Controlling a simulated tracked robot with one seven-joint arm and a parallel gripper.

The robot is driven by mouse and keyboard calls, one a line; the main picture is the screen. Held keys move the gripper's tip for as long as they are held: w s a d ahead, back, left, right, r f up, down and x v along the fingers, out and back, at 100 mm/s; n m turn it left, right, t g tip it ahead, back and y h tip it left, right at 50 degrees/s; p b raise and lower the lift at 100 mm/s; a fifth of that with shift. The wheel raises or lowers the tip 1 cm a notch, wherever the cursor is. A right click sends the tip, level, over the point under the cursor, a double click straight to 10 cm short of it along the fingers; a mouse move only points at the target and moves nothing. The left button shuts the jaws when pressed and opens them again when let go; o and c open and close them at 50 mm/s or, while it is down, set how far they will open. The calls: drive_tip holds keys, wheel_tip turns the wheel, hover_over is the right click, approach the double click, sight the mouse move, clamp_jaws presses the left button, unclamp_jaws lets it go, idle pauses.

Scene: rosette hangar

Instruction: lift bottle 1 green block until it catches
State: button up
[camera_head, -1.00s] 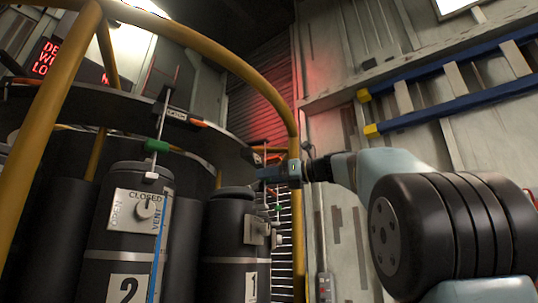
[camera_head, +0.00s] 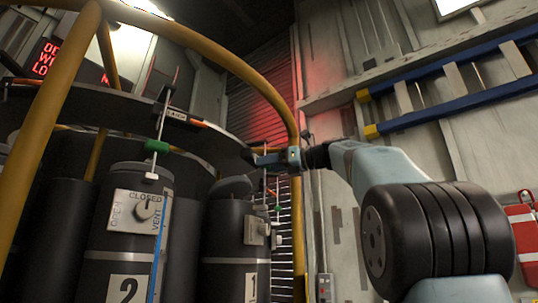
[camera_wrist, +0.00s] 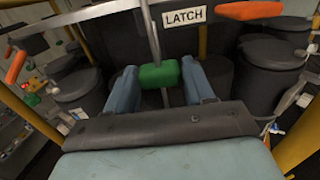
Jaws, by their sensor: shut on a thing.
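Bottle 1 (camera_head: 228,282) is a dark cylinder with a white "1" label. Its lid (camera_head: 231,186) looks raised and tilted above its body. My gripper (camera_head: 268,159) is above and right of the bottle in the head view. In the wrist view its two blue fingers (camera_wrist: 160,84) are shut on a green block (camera_wrist: 160,75), one on each side. A thin metal rod (camera_wrist: 152,35) runs up from the block, past a white LATCH label (camera_wrist: 185,17). The head view does not clearly show the held block. Whether the block has caught is not visible.
Bottle 2 (camera_head: 113,262) stands left, with its own green block (camera_head: 157,146) on a rod. A yellow rail (camera_head: 222,58) curves around the rack. An orange handle (camera_wrist: 250,10) sits beside the label. Other dark bottles (camera_wrist: 270,66) stand close by.

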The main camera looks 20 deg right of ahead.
wheel_tip(320, 180, up, 3)
drive_tip(key=shift+f, duration=0.2)
idle(0.4)
drive_tip(key=o, duration=1.2)
drive_tip(key=shift+d, duration=0.1)
drive_tip(key=shift+v, duration=4.45)
